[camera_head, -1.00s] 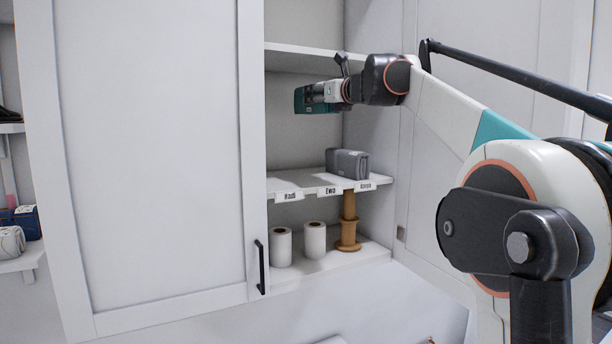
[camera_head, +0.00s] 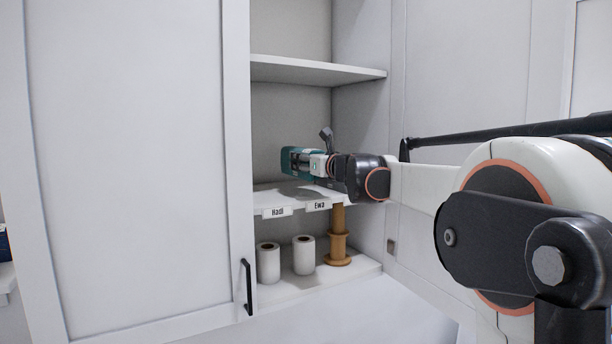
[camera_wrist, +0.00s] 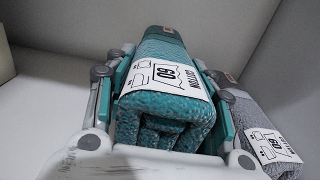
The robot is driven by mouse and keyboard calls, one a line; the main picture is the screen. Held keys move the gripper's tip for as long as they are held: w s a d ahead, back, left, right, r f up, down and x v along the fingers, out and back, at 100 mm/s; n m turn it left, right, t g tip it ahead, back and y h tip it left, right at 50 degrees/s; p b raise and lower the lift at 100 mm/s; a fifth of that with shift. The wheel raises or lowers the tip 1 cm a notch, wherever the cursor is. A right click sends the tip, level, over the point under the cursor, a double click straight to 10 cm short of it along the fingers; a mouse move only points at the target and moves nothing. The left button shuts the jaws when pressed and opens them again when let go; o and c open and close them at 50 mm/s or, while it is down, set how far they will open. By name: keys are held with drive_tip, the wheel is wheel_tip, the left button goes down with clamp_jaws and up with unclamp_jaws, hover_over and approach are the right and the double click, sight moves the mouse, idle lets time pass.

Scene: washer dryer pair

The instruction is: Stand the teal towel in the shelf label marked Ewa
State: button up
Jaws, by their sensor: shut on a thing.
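The teal towel (camera_head: 295,160) is rolled, with a white paper band, and held inside the open cabinet above the middle shelf (camera_head: 268,199). My gripper (camera_head: 308,163) reaches in from the right and is shut on it. In the wrist view, the teal towel (camera_wrist: 165,125) lies between the two fingers of my gripper (camera_wrist: 160,75). The Ewa label (camera_head: 319,205) is on the shelf's front edge, right of the Hadi label (camera_head: 277,212). The towel is above and behind the labels, toward the Hadi side. Whether it touches the shelf is unclear.
A grey towel (camera_wrist: 265,125) stands close right of my gripper in the wrist view; my wrist hides it in the head view. An upper shelf (camera_head: 315,70) is above. Two white rolls (camera_head: 268,263) and a wooden spool stand below. A cabinet door (camera_head: 130,150) is left.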

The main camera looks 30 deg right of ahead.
sight(306, 177)
drive_tip(key=shift+w+f, duration=0.1)
drive_tip(key=shift+f, duration=0.6)
drive_tip(key=shift+f+p, duration=0.3)
drive_tip(key=shift+f, duration=1.45)
drive_tip(key=shift+f, duration=0.15)
drive_tip(key=o, duration=1.3)
